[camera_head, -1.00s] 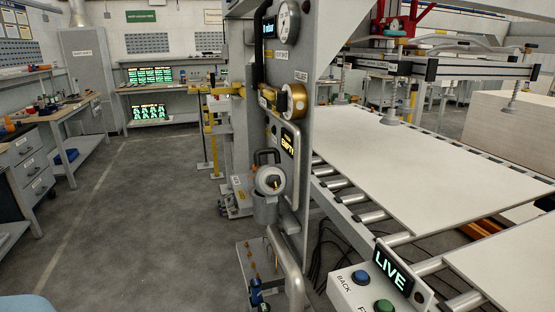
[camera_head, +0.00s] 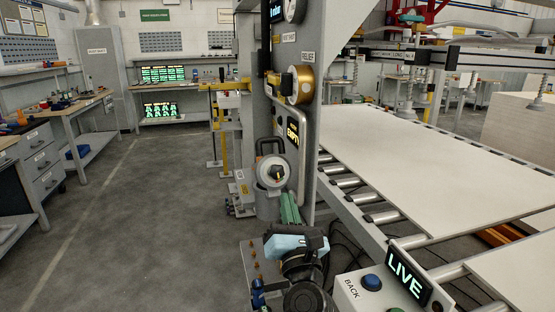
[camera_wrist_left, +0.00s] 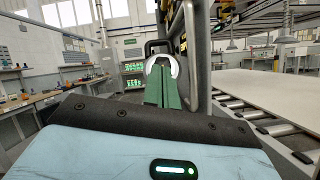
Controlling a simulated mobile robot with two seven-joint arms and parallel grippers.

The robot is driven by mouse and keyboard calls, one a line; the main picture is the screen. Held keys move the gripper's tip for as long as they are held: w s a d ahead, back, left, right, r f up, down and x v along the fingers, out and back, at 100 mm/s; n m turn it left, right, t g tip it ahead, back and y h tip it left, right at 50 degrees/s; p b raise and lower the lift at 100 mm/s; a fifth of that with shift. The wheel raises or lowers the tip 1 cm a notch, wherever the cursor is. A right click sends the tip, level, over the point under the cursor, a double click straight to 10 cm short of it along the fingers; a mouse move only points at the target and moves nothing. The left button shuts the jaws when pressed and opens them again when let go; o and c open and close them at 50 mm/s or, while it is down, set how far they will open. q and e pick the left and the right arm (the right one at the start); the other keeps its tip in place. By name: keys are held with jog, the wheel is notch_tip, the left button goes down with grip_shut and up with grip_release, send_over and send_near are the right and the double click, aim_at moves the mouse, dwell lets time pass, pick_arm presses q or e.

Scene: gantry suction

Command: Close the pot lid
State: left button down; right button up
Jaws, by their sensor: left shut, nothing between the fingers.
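The grey pot (camera_head: 266,205) is mounted low on the side of the grey machine post. A round pale lid (camera_head: 271,172) with a dark centre stands tilted at its top, its face towards me. A black loop handle (camera_head: 270,146) rises behind it. My left gripper (camera_head: 289,203), with green fingers, is shut and empty just in front and to the right of the pot. In the left wrist view its fingers (camera_wrist_left: 167,88) point at the lid's pale ring (camera_wrist_left: 162,68) and cover part of it. I cannot tell whether they touch. My right gripper is not in view.
The post (camera_head: 300,120) carries a brass relief knob (camera_head: 301,85) and a bent grey handle near the fingers. A control box with a LIVE sign (camera_head: 408,276) stands at the lower right. A roller conveyor with white boards (camera_head: 430,170) runs right. The floor (camera_head: 140,230) at left is clear.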

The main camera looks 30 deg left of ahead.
aim_at(276, 164)
pick_arm(q)
jog(key=w+a+r+n, duration=0.1)
jog(key=w+a+r, duration=0.1)
jog(key=w+a, duration=0.1)
jog(key=w+a+r+n+g+p, duration=0.1)
jog(key=w+a+r+n, duration=0.1)
jog(key=w+a, duration=0.1)
jog(key=w+a+r+n+g+p, duration=0.1)
jog(key=w+a+r, duration=0.1)
jog(key=w+a, duration=0.2)
jog(key=shift+r+n, duration=0.15)
jog(key=shift+n, duration=0.25)
jog(key=shift+w+a+r, duration=0.1)
jog(key=shift+w+a, duration=0.25)
jog(key=shift+a, duration=0.05)
jog(key=shift+w, duration=0.1)
